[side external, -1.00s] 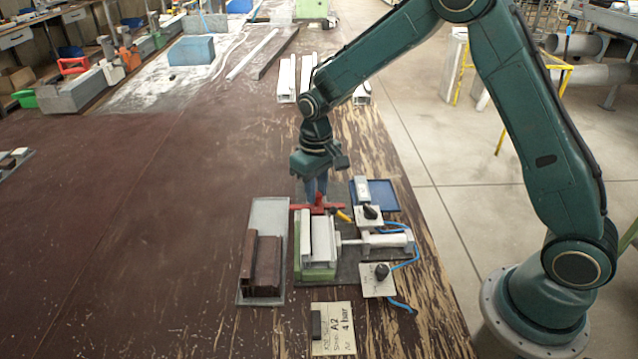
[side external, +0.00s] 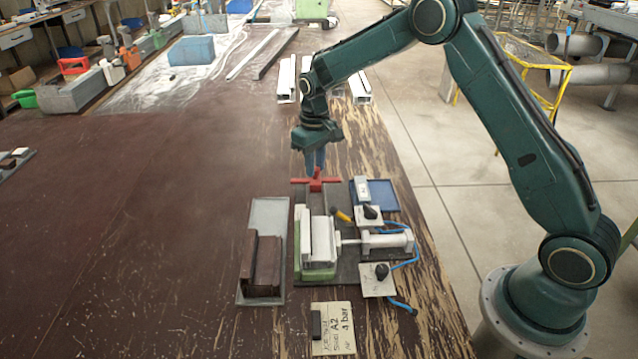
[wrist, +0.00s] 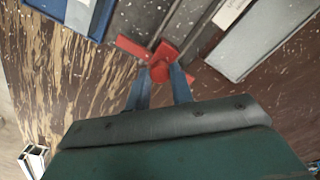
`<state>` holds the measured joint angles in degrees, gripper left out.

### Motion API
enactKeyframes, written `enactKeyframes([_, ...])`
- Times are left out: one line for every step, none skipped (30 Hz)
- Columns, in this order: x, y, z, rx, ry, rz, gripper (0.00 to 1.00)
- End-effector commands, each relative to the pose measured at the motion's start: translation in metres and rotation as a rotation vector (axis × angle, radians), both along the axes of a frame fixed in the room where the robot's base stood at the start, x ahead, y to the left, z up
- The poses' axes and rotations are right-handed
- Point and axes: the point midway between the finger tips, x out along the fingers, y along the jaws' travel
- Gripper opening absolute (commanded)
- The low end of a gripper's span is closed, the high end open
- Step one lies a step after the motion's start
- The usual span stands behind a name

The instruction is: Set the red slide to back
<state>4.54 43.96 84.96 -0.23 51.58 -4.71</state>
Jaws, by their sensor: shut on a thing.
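The red slide (side external: 316,180) is a red cross-shaped piece at the far end of the clamp fixture (side external: 318,245), lying across its rails. My gripper (side external: 316,165) is above it, fingers pointing down, shut on its upright knob. The wrist view shows the red slide (wrist: 161,60) between the two blue fingertips of my gripper (wrist: 161,72). The fixture holds a white profile (side external: 320,240) on a green block (side external: 318,272). The exact contact of the fingers is partly hidden in the side view.
A blue tray (side external: 382,193) and a white pneumatic cylinder (side external: 386,242) with valve plates stand right of the fixture. A grey tray (side external: 268,215) with brown blocks (side external: 262,265) lies left. White profiles (side external: 287,78) stand behind. The bench to the left is mostly clear.

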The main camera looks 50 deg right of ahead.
Motion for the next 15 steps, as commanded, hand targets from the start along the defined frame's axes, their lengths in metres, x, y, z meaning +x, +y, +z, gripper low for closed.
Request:
enactKeyframes([0.0051, -0.0039, 0.0021, -0.005, -0.02, -0.009, 0.0])
enactKeyframes([0.0051, -0.0041, 0.0021, -0.006, -0.02, -0.01, 0.0])
enactKeyframes([0.0051, -0.0043, 0.0022, -0.006, -0.02, -0.01, 0.29])
enactKeyframes([0.0049, -0.0043, 0.0021, -0.006, -0.02, -0.01, 0.32])
enactKeyframes([0.0046, -0.0042, 0.0021, -0.006, -0.019, -0.01, 0.32])
enactKeyframes([0.0042, -0.0039, 0.0019, -0.005, -0.017, -0.01, 0.32])
enactKeyframes([0.004, -0.0038, 0.0018, -0.005, -0.016, -0.009, 0.32])
enactKeyframes([0.0038, -0.0035, 0.0017, -0.005, -0.015, -0.009, 0.32])
enactKeyframes([0.0035, -0.0033, 0.0015, -0.005, -0.014, -0.008, 0.32])
enactKeyframes([0.0033, -0.0032, 0.0014, -0.004, -0.014, -0.008, 0.32])
enactKeyframes([0.0032, -0.0031, 0.0013, -0.004, -0.013, -0.008, 0.32])
enactKeyframes([0.003, -0.0029, 0.0013, -0.004, -0.013, -0.008, 0.32])
enactKeyframes([0.0029, -0.0028, 0.0014, -0.004, -0.012, -0.007, 0.32])
enactKeyframes([0.0028, -0.0028, 0.0017, -0.004, -0.012, -0.007, 0.32])
enactKeyframes([0.0028, -0.0027, 0.0024, -0.004, -0.012, -0.007, 0.32])
